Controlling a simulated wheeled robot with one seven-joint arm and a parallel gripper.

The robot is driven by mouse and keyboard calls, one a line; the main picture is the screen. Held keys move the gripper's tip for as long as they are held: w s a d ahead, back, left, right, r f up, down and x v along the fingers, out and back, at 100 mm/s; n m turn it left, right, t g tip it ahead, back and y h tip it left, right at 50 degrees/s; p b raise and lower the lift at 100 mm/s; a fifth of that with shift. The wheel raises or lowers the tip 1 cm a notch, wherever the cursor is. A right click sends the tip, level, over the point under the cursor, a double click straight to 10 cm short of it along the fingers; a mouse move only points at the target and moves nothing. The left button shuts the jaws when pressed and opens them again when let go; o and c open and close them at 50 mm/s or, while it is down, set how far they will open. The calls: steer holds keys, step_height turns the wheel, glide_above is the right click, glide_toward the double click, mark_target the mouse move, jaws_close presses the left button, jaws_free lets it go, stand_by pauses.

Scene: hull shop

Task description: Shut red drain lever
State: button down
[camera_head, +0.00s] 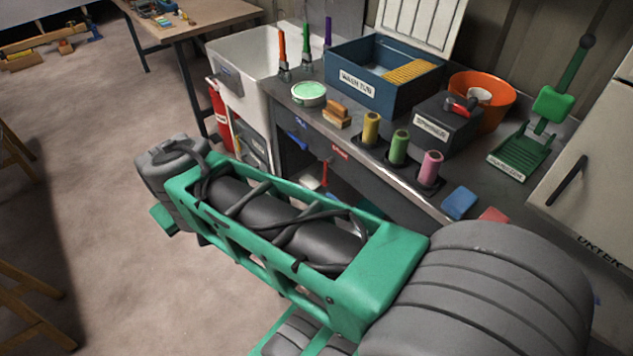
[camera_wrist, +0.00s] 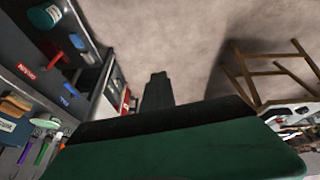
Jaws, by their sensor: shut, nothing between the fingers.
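The red drain lever (camera_head: 325,173) hangs at the front of the bench, below a small red label (camera_head: 339,152). My arm partly covers the area beneath it. In the wrist view the red lever (camera_wrist: 54,60) is at the upper left, near the red label (camera_wrist: 26,71). My gripper (camera_wrist: 157,78) shows as a dark, narrow, shut shape in the middle of the wrist view. It is clear of the lever, off to its right, with floor behind it. In the head view my gripper's fingertips cannot be made out past my forearm.
A blue lever (camera_head: 300,140) with a blue label (camera_head: 297,120) is left of the red one. The bench carries a wash tub (camera_head: 370,92), thread spools (camera_head: 399,147) and an orange bucket (camera_head: 489,106).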

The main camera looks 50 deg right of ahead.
steer(key=w+d+f+m+h+b, duration=0.1)
steer(key=w+d+f+h+b, duration=0.1)
steer(key=w+d+f+b, duration=0.4)
steer(key=w+d+f+h+b, duration=0.2)
steer(key=d+f+h+b, duration=0.15)
steer(key=d+f, duration=0.45)
steer(key=w+d+f+m+h+b, duration=0.1)
steer(key=w+d+f+h+b, duration=0.1)
steer(key=w+d+f+b, duration=0.5)
steer(key=s+d+f+n+g+h+b, duration=0.15)
steer(key=d+f+h+b, duration=0.25)
steer(key=d+f+b, duration=0.45)
steer(key=s+d+f+n+g+h+b, duration=0.1)
steer(key=s+d+f+n+h+b, duration=0.3)
steer(key=d, duration=0.8)
steer(key=s+d+m+h, duration=0.1)
steer(key=d, duration=0.7)
steer(key=shift+s+d+f+b, duration=0.3)
steer(key=shift+d+f, duration=0.05)
steer(key=shift+s, duration=0.1)
